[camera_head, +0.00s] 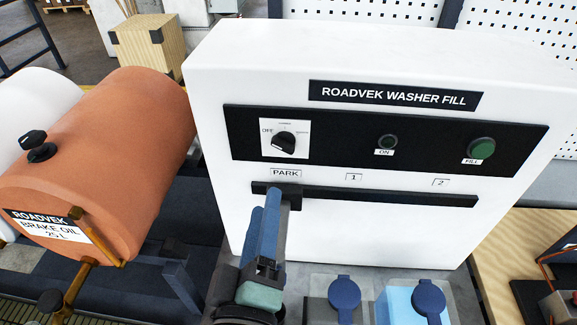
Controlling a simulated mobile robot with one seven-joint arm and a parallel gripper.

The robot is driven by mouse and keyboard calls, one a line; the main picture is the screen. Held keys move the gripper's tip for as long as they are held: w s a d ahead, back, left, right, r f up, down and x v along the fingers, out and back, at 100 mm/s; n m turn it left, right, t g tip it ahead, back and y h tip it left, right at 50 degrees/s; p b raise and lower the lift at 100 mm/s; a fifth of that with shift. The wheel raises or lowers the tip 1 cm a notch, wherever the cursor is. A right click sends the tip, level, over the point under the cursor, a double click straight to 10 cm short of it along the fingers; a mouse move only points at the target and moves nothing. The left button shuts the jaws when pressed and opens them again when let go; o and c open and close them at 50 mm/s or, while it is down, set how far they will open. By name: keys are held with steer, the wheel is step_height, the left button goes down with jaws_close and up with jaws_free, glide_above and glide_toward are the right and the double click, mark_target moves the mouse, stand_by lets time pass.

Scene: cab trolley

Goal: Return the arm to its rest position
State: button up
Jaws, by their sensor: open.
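My gripper (265,203) reaches up from the bottom of the view, its two long blue fingers open. The fingertips are in front of the dark slider block (290,192), which sits at the left end of the rail under the PARK label. From this angle I cannot tell whether the fingers touch the block. The white washer fill unit (350,228) stands directly behind my gripper. It has a black panel (340,146) with a selector knob (284,143), an ON lamp (387,142) and a green FILL button (482,149). My gripper hides part of the unit's lower left.
An orange brake oil drum (105,150) with a tap (55,299) lies at left. Two containers with blue caps (344,292) (429,297) stand just right of my gripper. A wooden block (147,45) is behind. Wooden surface (520,250) shows at right.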

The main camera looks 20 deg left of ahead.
steer(key=d+r+m+t+h+b, duration=0.2)
steer(key=d+r+m+t, duration=0.3)
steer(key=r, duration=1)
steer(key=w+d+r+m+t+h+b, duration=0.1)
steer(key=d+r+m+t+h+b, duration=0.2)
steer(key=r, duration=1.2)
steer(key=d+m+t, duration=0.2)
steer(key=d+m, duration=0.3)
steer(key=m, duration=0.2)
steer(key=shift+d+r+b, duration=0.3)
steer(key=shift+r+b, duration=0.05)
steer(key=shift+r, duration=0.05)
